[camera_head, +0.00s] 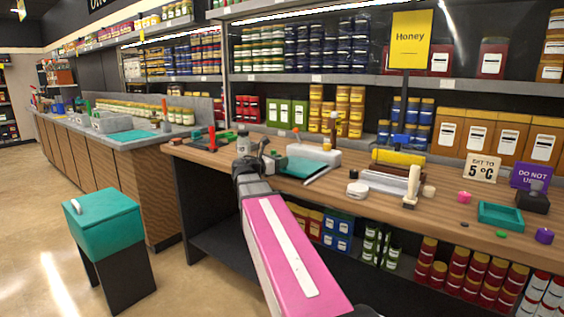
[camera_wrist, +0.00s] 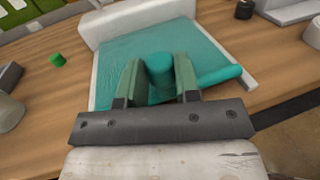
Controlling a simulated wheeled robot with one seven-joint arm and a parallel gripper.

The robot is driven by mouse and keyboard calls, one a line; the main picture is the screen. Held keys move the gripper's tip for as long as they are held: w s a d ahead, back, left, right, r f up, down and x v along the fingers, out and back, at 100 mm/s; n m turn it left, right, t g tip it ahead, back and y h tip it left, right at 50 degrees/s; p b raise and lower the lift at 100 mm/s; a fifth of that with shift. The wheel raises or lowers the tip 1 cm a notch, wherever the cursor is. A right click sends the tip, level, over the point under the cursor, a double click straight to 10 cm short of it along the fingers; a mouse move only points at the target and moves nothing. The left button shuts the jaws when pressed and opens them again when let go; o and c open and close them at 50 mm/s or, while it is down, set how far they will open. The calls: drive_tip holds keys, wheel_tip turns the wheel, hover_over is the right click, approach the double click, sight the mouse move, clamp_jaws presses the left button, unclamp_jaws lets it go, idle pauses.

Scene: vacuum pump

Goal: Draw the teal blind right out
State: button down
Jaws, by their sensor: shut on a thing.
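The teal blind shows in the wrist view as a flat sheet (camera_wrist: 110,65) lying between white side edges, below a white housing (camera_wrist: 145,17). A teal end bar (camera_wrist: 220,75) runs along its near side, partly hidden behind my fingers. My gripper (camera_wrist: 159,76) is shut on an upright round teal handle (camera_wrist: 160,62) at the middle of that bar. In the head view the blind (camera_head: 305,168) lies on the wooden counter in front of its white housing (camera_head: 318,153). My gripper is at its left, mostly hidden by my wrist.
The wooden counter (camera_head: 345,205) holds a yellow roll (camera_head: 400,157), white discs (camera_head: 357,190) and a teal tray (camera_head: 500,216) to the right. A green piece (camera_wrist: 57,60) lies left of the blind. A grey jar (camera_wrist: 8,113) stands near my gripper. Stocked shelves rise behind.

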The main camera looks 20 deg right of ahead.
drive_tip(key=shift+s+a, duration=0.1)
drive_tip(key=shift+s, duration=0.05)
drive_tip(key=c, duration=0.8)
unclamp_jaws()
drive_tip(key=shift+a, duration=0.1)
drive_tip(key=v, duration=1.1)
